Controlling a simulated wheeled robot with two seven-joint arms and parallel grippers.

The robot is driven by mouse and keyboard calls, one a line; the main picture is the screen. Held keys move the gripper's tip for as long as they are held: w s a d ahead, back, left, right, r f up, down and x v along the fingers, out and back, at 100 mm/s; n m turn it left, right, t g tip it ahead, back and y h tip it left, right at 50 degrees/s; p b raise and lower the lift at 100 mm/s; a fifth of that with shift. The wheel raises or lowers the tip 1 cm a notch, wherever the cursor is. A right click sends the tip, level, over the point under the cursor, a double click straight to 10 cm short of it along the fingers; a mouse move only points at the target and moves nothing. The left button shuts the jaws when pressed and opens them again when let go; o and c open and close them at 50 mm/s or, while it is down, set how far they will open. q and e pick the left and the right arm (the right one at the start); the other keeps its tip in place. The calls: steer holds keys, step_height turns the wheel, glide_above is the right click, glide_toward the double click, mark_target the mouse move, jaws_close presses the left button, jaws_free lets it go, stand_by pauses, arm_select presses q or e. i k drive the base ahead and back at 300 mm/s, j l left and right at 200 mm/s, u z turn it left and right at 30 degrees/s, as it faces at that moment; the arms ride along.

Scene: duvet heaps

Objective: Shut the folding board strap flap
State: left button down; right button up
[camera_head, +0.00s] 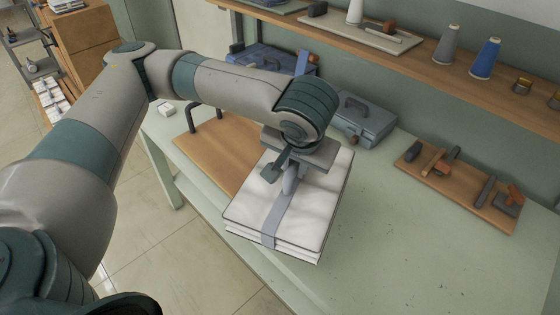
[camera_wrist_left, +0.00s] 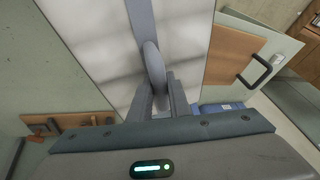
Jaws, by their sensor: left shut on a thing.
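A white folded stack (camera_head: 318,215) with dark edges lies on the pale green table, and a grey strap (camera_head: 272,225) runs across its top. In the left wrist view the strap (camera_wrist_left: 140,15) comes down from the top edge over the white surface (camera_wrist_left: 95,35). A rounded grey flap (camera_wrist_left: 152,62) stands up from the strap line between my fingers. My left gripper (camera_head: 289,184) is over the middle of the stack, shut on the flap; it also shows in the left wrist view (camera_wrist_left: 158,92). The gripper hides the strap's far part in the head view. My right gripper is out of view.
A brown board with a dark handle (camera_head: 215,150) lies left of the stack. A grey case (camera_head: 362,122) stands behind it, and a blue toolbox (camera_head: 268,58) is farther back. A tool board (camera_head: 460,185) lies at right. The table's front right is clear.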

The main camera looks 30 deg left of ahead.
mark_target(239, 153)
steer(key=i+j+z, duration=0.1)
steer(key=j+z, duration=0.15)
steer(key=j, duration=1.15)
steer(key=j+z, duration=0.3)
steer(key=j, duration=1.1)
